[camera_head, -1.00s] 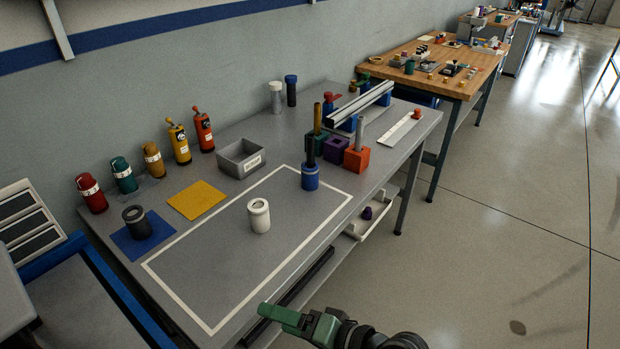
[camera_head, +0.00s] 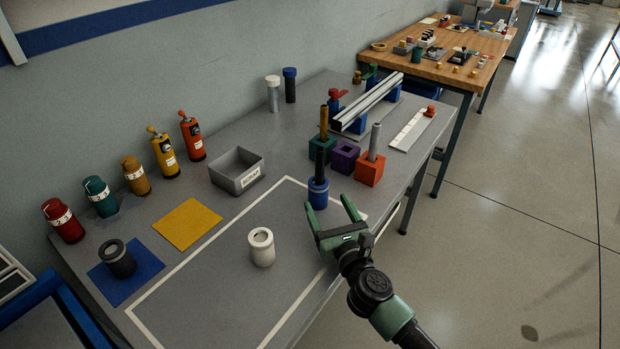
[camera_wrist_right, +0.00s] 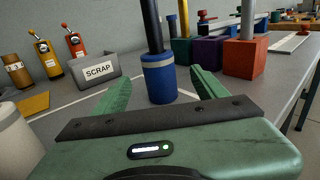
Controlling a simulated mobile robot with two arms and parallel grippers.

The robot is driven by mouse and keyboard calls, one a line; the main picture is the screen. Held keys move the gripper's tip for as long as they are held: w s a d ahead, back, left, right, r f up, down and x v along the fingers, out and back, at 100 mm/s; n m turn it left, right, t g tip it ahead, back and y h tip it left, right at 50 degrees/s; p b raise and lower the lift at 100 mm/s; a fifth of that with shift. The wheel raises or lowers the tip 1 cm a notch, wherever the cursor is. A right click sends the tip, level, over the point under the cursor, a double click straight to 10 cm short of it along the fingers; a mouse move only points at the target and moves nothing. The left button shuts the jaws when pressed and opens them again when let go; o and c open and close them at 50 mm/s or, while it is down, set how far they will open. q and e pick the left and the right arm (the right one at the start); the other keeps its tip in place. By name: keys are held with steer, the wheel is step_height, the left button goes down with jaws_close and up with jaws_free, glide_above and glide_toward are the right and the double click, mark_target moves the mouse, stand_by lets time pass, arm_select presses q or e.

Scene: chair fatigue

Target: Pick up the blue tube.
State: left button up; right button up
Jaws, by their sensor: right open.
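The blue tube (camera_head: 318,194) stands upright on the grey table, with a black rod (camera_head: 320,163) rising from its top. It also shows in the right wrist view (camera_wrist_right: 159,79), between and beyond the two green fingers. My right gripper (camera_head: 330,211) is open and empty, just in front of the tube on its near side, with its fingers pointing toward it. The fingers look apart from the tube. My left gripper is not in view.
A white cup-like cylinder (camera_head: 261,247) stands left of the gripper. Green (camera_head: 323,147), purple (camera_head: 344,156) and orange (camera_head: 369,168) blocks stand close behind the tube, two with rods. A grey scrap bin (camera_head: 237,171) is further left. The outlined table area is mostly clear.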

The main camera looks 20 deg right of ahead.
mark_target(322, 192)
steer(key=shift+w+d+r, duration=0.1)
steer(key=shift+r, duration=0.05)
steer(key=w, duration=0.3)
steer(key=shift+r, duration=0.3)
steer(key=w, duration=0.2)
steer(key=shift+w+a, duration=0.3)
steer(key=shift+w, duration=0.75)
steer(key=c, duration=1.1)
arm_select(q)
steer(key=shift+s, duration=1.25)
arm_select(e)
steer(key=c, duration=0.4)
steer(key=shift+r, duration=0.15)
